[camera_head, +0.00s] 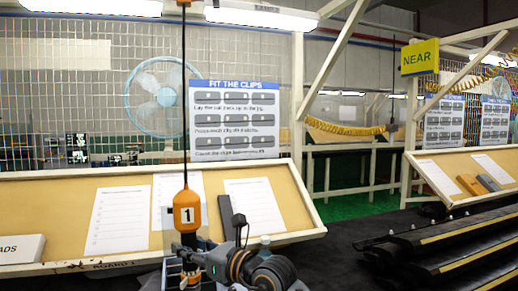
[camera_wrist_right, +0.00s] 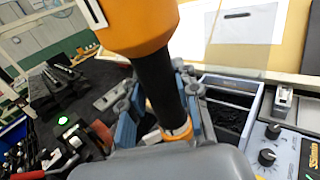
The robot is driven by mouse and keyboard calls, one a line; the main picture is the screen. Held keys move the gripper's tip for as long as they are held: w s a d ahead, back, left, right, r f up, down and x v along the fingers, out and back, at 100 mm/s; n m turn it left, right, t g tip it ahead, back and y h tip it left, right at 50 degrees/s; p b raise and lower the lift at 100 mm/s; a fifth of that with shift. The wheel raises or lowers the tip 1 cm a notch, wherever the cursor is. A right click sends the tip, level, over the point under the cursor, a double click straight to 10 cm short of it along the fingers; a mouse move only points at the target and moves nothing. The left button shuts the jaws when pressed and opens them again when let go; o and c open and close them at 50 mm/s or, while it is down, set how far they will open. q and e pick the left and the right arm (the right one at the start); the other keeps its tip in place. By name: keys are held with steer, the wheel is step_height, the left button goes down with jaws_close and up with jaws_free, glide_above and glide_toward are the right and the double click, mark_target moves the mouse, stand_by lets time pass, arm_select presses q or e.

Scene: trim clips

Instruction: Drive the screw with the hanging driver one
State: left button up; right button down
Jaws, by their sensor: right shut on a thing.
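The hanging driver (camera_head: 187,209) is orange with a "1" label and hangs upright on a dark cord in the head view. In the right wrist view the driver (camera_wrist_right: 140,28) fills the top middle, with a black grip below and an orange ring lower down. My right gripper (camera_head: 190,256) is shut on the driver's lower part; its blue-grey fingers (camera_wrist_right: 165,112) stand on both sides of the black grip in the wrist view. The driver's tip is hidden behind the gripper. I cannot make out a screw in either view. My left gripper is not in view.
A tan sloped board (camera_head: 60,215) with paper sheets stands behind the driver. Black rails with yellow strips (camera_head: 450,245) lie at the right. In the wrist view, a dark open bin (camera_wrist_right: 228,116) and a control box with knobs (camera_wrist_right: 285,150) are on the right.

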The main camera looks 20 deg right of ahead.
mark_target(187, 212)
steer(key=shift+f, duration=0.2)
stand_by(0.4)
steer(key=shift+r, duration=0.1)
steer(key=shift+r+p, duration=1.95)
steer(key=shift+r, duration=1)
steer(key=shift+r+p, duration=0.65)
steer(key=shift+r, duration=0.65)
steer(key=s+a+n+g+y, duration=0.2)
steer(key=s+a+g, duration=0.1)
steer(key=s+a, duration=0.55)
steer(key=s+a+n+g+y, duration=0.25)
steer(key=s+a, duration=0.25)
steer(key=a, duration=0.7)
step_height(187, 212, down, 7)
steer(key=b, duration=0.5)
steer(key=shift+d+b, duration=0.25)
steer(key=shift+b, duration=0.05)
